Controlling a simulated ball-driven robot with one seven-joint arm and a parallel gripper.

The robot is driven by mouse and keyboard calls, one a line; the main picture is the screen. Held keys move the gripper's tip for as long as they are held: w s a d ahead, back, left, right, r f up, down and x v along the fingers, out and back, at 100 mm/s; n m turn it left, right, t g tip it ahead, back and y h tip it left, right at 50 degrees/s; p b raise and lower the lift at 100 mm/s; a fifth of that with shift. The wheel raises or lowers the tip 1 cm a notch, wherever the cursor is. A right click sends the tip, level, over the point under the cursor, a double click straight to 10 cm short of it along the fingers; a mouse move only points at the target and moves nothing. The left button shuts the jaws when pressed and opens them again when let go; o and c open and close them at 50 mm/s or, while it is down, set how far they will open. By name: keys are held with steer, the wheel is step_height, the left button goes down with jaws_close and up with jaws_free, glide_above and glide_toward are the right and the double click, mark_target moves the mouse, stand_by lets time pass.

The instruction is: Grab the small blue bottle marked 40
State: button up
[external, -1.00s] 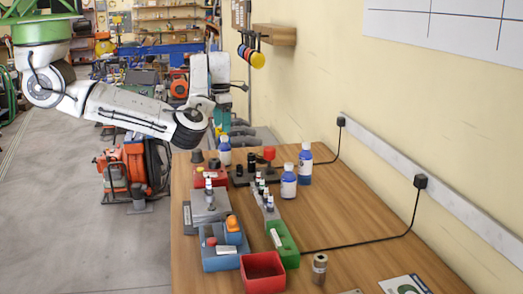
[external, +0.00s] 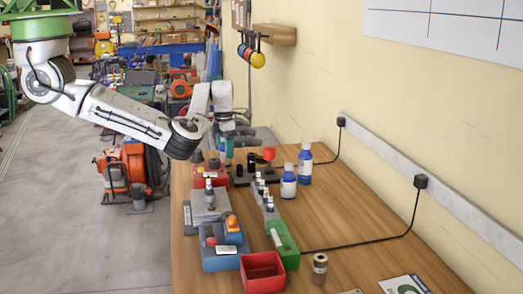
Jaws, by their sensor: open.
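Small white-capped bottles stand in a grey rack (external: 270,210); another dark-and-white one (external: 209,192) stands on a grey block to the left. No number 40 is readable, so I cannot tell which is the marked bottle. My gripper (external: 226,147) points down at the table's far left end, open, small and partly unclear. It covers the spot of a third blue bottle, now mostly hidden.
A red bin (external: 262,272), a green box (external: 284,245) and a blue tray (external: 221,262) sit in front. A dark stand (external: 241,180) is at the back. A brown cylinder (external: 319,268) stands at right. The right table surface is mostly clear, crossed by a cable.

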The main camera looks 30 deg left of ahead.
steer(key=shift+c, duration=0.3)
steer(key=c, duration=1.1)
steer(key=shift+r, duration=0.1)
